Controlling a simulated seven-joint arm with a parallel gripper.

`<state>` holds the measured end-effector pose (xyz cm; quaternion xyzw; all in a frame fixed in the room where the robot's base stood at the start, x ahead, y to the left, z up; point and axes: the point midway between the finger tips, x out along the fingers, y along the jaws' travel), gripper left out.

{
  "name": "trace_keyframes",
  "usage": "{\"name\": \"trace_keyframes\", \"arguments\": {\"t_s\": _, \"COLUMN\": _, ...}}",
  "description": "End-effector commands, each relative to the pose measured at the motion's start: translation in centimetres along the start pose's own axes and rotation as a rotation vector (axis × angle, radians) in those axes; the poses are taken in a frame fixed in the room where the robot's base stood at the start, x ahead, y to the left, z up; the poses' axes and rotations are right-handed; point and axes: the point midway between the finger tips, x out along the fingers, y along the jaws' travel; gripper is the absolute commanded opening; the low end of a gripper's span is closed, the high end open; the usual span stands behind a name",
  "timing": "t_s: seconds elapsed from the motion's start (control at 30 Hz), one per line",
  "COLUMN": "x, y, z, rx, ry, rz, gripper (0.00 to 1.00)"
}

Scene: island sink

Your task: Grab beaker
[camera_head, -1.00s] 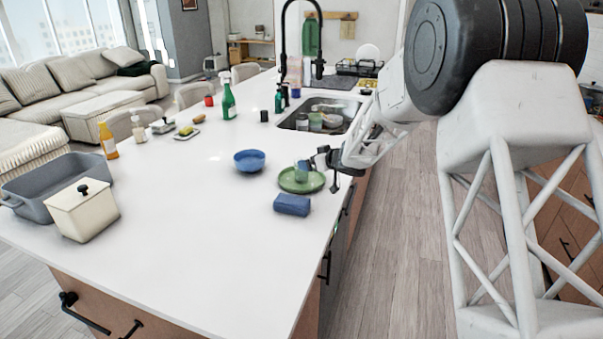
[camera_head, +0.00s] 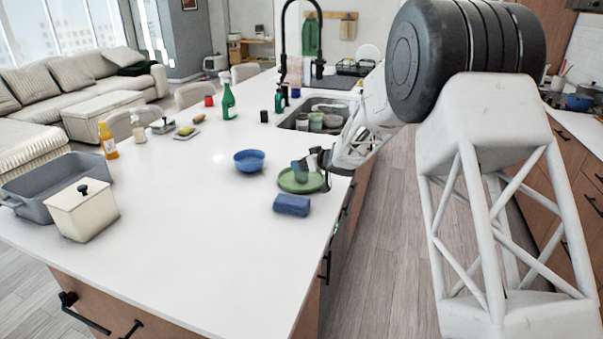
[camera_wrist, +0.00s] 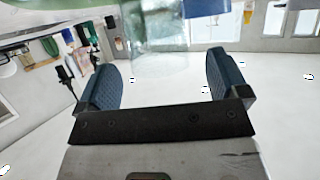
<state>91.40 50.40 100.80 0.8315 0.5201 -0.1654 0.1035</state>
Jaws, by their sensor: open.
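A glass beaker, greenish and translucent (camera_wrist: 155,50), shows at the top of the wrist view, between and just beyond the open fingertips. In the head view the blue-tinted beaker (camera_head: 299,172) stands over the green plate (camera_head: 287,184) near the counter's right edge. My gripper (camera_wrist: 162,78) is open, with one finger to each side of the beaker's line and clear space in front of its palm. In the head view my gripper (camera_head: 318,166) is at the beaker's right side and partly hides it. I cannot tell whether the fingers touch it.
A blue bowl (camera_head: 249,160) stands left of the plate and a blue sponge-like block (camera_head: 292,205) lies in front of it. The sink (camera_head: 322,112) with dishes and a black faucet (camera_head: 284,50) is behind.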

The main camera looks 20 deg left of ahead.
Motion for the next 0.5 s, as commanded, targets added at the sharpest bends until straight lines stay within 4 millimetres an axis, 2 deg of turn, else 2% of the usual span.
{"name": "trace_keyframes", "arguments": {"t_s": 0.2, "x": 1.9, "y": -0.1, "z": 0.0, "rx": -0.001, "ry": 0.0, "rz": -0.001, "gripper": 0.93}}
{"name": "trace_keyframes", "arguments": {"t_s": 0.5, "x": 2.4, "y": 0.0, "z": 0.0, "rx": 0.0, "ry": 0.0, "rz": -0.001, "gripper": 0.93}}
